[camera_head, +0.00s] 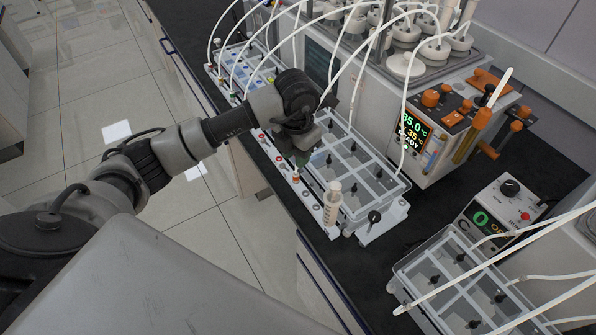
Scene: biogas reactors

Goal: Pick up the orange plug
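My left arm reaches in from the left over the bench. Its gripper (301,155) points down at the white strip (312,204) along the front of a clear divided tray (372,195). The fingers are small and dark here, and I cannot tell whether they are open or shut. Small red and orange spots sit on the strip, one of them an orange-red piece (296,178) just below the fingers. I cannot tell for sure whether this is the orange plug. Larger orange caps (430,97) stand on the heater unit at the right. My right gripper is not in view.
A white syringe-like cylinder (332,203) stands upright at the strip's near end. White tubes arch over the trays near my gripper. The heater unit (410,130) with a lit display stands behind. A second clear tray (440,285) and a control box (505,210) are at the right.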

